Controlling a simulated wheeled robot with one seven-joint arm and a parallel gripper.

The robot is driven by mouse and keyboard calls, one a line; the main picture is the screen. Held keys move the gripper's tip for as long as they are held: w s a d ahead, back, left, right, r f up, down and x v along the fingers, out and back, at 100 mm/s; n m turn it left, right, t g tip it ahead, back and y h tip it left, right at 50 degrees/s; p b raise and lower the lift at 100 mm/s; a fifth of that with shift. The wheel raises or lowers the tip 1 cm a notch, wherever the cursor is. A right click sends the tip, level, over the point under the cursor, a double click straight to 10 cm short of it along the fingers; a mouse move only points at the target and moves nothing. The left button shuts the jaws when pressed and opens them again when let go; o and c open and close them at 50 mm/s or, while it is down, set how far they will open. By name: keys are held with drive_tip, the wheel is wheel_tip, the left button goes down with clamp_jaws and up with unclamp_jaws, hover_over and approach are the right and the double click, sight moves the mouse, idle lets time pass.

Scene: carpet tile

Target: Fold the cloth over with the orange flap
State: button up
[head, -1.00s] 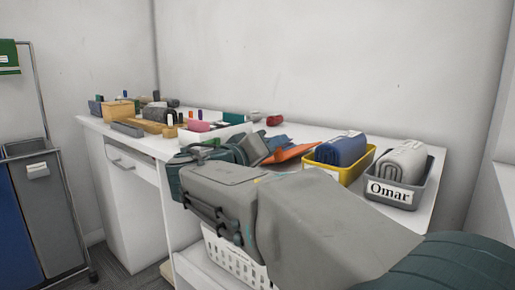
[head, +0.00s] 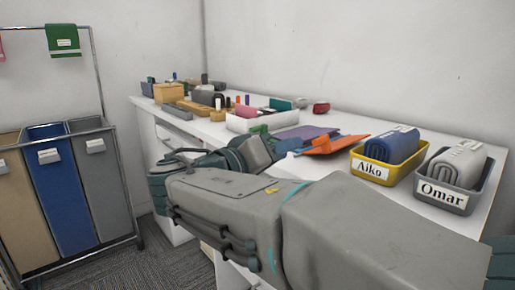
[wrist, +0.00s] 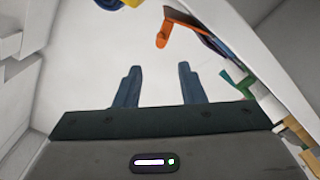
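The cloth lies on the white desk, with its orange flap (head: 335,144) on the right and a purple part (head: 302,132) behind it. In the wrist view the orange flap (wrist: 162,36) is beyond the fingertips near the top, and a dark purple part (wrist: 216,43) is to its right. My gripper (wrist: 158,70) is open and empty, its two blue-grey fingers apart over a pale surface and short of the cloth. In the head view my arm hides part of the desk, and my fingertips cannot be made out.
A yellow basket (head: 369,168) marked Aiko and a grey basket (head: 443,196) marked Omar, each with a rolled towel, stand right of the cloth. A white box (head: 263,121) of small items is left. Laundry bins (head: 62,180) stand at far left.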

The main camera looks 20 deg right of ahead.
drive_tip(key=shift+v, duration=1.5)
drive_tip(key=shift+d+r+p, duration=0.15)
drive_tip(key=shift+p, duration=0.25)
clamp_jaws()
drive_tip(key=w+d+r+n+g+y+p, duration=0.45)
drive_tip(key=r+y+p, duration=0.35)
drive_tip(key=p, duration=1.1)
drive_tip(key=w+d+r+n+g+y+p, duration=0.4)
drive_tip(key=w+d+r+n+y+p, duration=0.25)
drive_tip(key=p, duration=1.25)
drive_tip(key=shift+m+t+y, duration=0.25)
drive_tip(key=shift+m+y, duration=0.45)
drive_tip(key=shift+y, duration=0.05)
drive_tip(key=shift+s+d+f+p, duration=0.25)
drive_tip(key=shift+s+f, duration=0.45)
drive_tip(key=shift+f, duration=1.25)
drive_tip(key=shift+s+d+f+p, duration=0.2)
drive_tip(key=shift+s+f, duration=0.5)
drive_tip(key=shift+f, duration=1.25)
drive_tip(key=shift+s+d+f+p, duration=0.2)
drive_tip(key=shift+s+f, duration=0.55)
drive_tip(key=shift+f, duration=1.2)
